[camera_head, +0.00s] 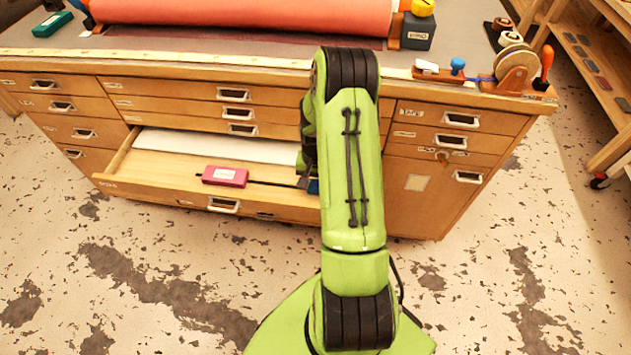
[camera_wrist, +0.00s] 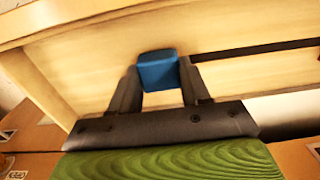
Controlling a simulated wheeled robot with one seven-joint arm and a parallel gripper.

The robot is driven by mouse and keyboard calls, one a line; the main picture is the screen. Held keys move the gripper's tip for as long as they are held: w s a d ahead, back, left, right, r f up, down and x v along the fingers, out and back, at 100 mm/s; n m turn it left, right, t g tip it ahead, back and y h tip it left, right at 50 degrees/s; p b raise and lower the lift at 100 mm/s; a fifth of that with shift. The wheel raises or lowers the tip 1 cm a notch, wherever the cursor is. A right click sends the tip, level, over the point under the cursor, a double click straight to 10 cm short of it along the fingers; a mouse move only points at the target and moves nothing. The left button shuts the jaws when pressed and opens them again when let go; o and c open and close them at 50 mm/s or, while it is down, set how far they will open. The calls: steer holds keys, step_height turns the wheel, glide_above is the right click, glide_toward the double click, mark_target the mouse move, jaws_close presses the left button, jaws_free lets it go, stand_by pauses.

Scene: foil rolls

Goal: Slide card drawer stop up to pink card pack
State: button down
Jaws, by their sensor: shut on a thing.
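The pink card pack (camera_head: 225,176) lies in the open drawer (camera_head: 150,178), left of my arm in the head view. The drawer stop is a blue block (camera_wrist: 157,70) in the wrist view, standing at a dark rail (camera_wrist: 255,49) on the drawer floor. My gripper (camera_wrist: 159,84) is shut on the blue block, one finger on each side. In the head view only a sliver of the blue block (camera_head: 313,187) shows beside my arm. The pack is to its left with a gap of bare drawer floor between them.
White sheets (camera_head: 215,147) lie at the back of the drawer. The drawer's front wall (camera_head: 160,194) and the cabinet face (camera_head: 420,215) stand close to my arm. A large red roll (camera_head: 250,14) lies on the cabinet top. The floor in front is clear.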

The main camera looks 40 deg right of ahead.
mark_target(270, 184)
steer(key=w+a, duration=0.2)
steer(key=w, duration=0.1)
steer(key=w+a, duration=0.3)
steer(key=w, duration=0.1)
steer(key=w+a, duration=0.3)
steer(key=shift+w+a, duration=0.15)
steer(key=shift+w, duration=0.25)
steer(key=c, duration=0.5)
jaws_free()
step_height(270, 184, up, 16)
steer(key=p, duration=0.5)
steer(key=shift+f, duration=0.1)
steer(key=shift+c, duration=0.5)
